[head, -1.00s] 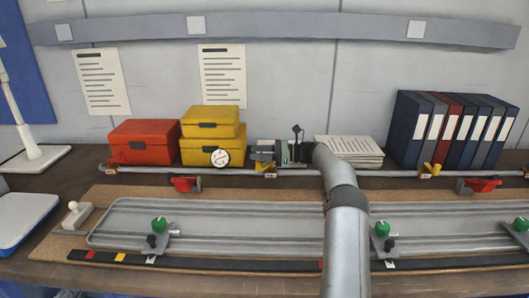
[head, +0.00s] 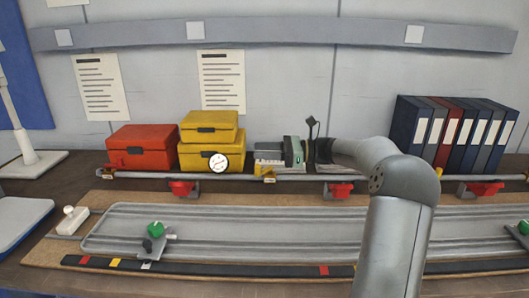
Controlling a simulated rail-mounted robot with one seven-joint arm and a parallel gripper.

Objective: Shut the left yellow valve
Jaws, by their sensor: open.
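The left yellow valve (head: 269,179) sits on the grey pipe (head: 230,176) right of the yellow boxes. Only a small part of it shows, and its handle is largely hidden by my gripper, so I cannot tell its angle. My gripper (head: 264,161) is open and points left, right at or just above this valve. I cannot tell whether the fingers touch it. The right yellow valve (head: 438,172) is mostly hidden behind my arm.
Binders (head: 455,135) stand at right. A long grey tray (head: 240,228) lies in front.

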